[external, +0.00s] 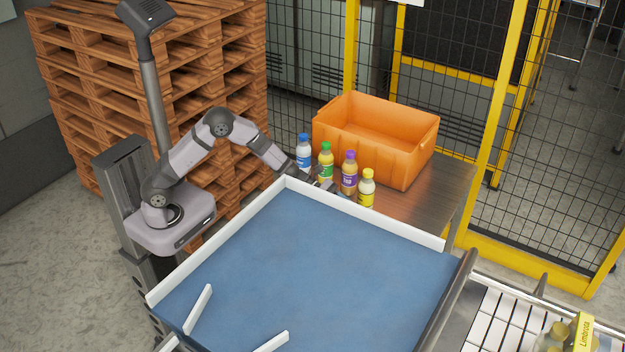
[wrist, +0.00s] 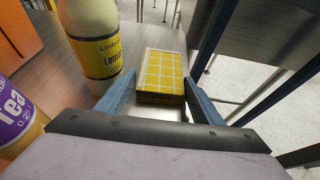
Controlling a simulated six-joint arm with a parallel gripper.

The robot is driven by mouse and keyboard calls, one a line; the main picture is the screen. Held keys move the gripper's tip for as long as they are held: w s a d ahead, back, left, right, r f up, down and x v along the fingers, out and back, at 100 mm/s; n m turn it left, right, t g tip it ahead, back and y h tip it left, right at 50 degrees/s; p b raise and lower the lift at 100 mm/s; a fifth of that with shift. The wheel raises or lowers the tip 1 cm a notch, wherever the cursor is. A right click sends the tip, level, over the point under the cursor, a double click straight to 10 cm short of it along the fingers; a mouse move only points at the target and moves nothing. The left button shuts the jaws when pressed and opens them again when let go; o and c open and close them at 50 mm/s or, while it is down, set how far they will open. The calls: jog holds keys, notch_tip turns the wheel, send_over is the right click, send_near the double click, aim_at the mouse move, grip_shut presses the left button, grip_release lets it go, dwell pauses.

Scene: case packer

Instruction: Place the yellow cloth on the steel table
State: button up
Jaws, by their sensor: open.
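The yellow cloth (wrist: 165,72) is a folded yellow block with a white grid pattern. In the wrist view it sits on the bare steel table (wrist: 146,33), between the two blue fingers of my gripper (wrist: 159,80). The fingers are open, one on each side of the cloth; I cannot tell whether either touches it. In the external view the steel table (external: 455,183) stands behind the blue conveyor, and my gripper (external: 328,185) is low by its front edge. The cloth is hidden there behind the conveyor's white side wall.
A yellow-labelled bottle (wrist: 92,40) stands close beside the left finger, with a purple-labelled bottle (wrist: 18,117) further left. Several bottles line up before an orange crate (external: 375,138) on the table. The blue conveyor (external: 310,265) is empty, with a raised white wall (external: 365,213).

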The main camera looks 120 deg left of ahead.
jog(key=shift+r, duration=0.1)
jog(key=shift+r+p, duration=0.2)
jog(key=shift+p, duration=0.2)
jog(key=b+v, duration=0.3)
jog(key=v, duration=0.9)
jog(key=shift+f, duration=0.1)
